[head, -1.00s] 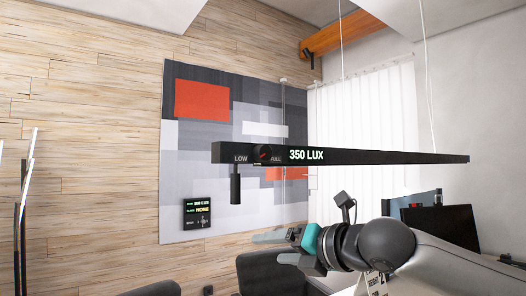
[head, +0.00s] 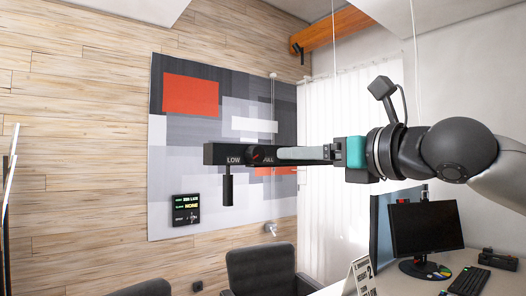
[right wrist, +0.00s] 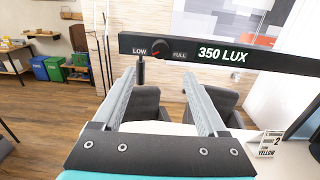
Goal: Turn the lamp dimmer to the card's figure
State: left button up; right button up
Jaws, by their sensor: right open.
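The black hanging lamp bar (head: 217,154) carries the round dimmer knob (head: 256,154) with a red pointer, between LOW and FULL. The right wrist view shows the bar (right wrist: 282,60), the knob (right wrist: 159,48) and a lit 350 LUX reading. A short black rod hangs below LOW. My right gripper (head: 285,153) is level with the bar, its fingers reaching toward the knob and covering the reading in the head view. In the wrist view the gripper (right wrist: 160,76) is open and empty, the knob ahead between its fingers. A white card (right wrist: 269,144) stands on the desk, its print partly legible.
A dark wall display (head: 186,209) shows small lit text, its upper line about lux. Grey chairs (head: 262,268), a monitor (head: 426,226) and a keyboard (head: 468,281) are below. Thin cords hold the bar. Coloured bins (right wrist: 75,66) stand far left in the wrist view.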

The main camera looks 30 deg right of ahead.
jog(key=p, duration=0.2)
send_near(259, 154)
jog(key=shift+w+a+p, duration=0.15)
jog(key=shift+w+p, duration=0.3)
jog(key=shift+w, duration=1.7)
jog(key=shift+w+a+p, duration=0.2)
jog(key=shift+w+p, duration=0.2)
jog(key=shift+w, duration=1.75)
grip_shut()
